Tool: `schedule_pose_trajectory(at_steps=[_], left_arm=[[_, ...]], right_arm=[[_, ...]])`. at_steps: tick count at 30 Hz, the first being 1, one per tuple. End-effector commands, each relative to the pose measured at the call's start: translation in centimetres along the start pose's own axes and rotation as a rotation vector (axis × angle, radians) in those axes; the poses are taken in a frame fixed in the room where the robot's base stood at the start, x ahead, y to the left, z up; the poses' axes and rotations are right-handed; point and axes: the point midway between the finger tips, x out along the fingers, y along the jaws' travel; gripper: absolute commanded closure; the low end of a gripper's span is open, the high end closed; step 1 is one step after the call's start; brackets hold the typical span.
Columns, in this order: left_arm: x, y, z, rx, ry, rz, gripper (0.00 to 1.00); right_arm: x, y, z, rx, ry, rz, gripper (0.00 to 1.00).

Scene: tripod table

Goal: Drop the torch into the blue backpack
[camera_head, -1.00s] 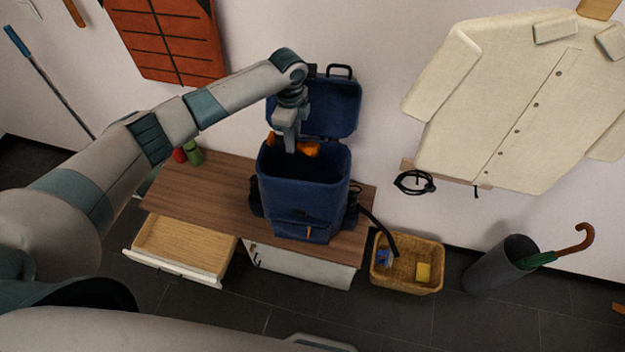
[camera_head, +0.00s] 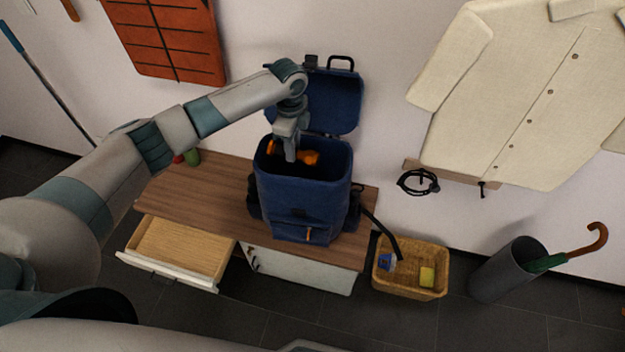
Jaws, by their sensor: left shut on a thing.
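The blue backpack (camera_head: 300,200) stands upright on the wooden cabinet top, its lid flap folded back against the wall and its mouth open. My left gripper (camera_head: 291,157) points down at the mouth of the backpack. It is shut on the orange torch (camera_head: 309,158), which shows on both sides of the fingers. The torch is at about the level of the backpack's rim, over or just inside the opening; its exact depth is hard to tell. The inside of the backpack is dark. My right gripper does not show.
The cabinet (camera_head: 185,190) has an open, empty drawer (camera_head: 180,248). A red and a green item (camera_head: 192,157) stand behind my left arm. A wicker basket (camera_head: 410,287) and an umbrella stand (camera_head: 505,270) are on the floor at right. A shirt (camera_head: 520,100) hangs on the wall.

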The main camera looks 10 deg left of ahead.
Motion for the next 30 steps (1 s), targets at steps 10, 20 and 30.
schedule_pose_trajectory(at_steps=[10, 20, 30], left_arm=[[0.0, 0.0, 0.0, 0.000, 0.000, 0.000, 0.55], [-0.8, -0.1, 0.0, 0.000, 0.001, -0.002, 0.55], [-5.5, -0.1, 0.0, 0.002, 0.001, -0.004, 0.55]], right_arm=[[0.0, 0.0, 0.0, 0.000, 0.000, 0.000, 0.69], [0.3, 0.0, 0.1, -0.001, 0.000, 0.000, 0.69], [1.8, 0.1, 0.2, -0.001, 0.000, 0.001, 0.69]])
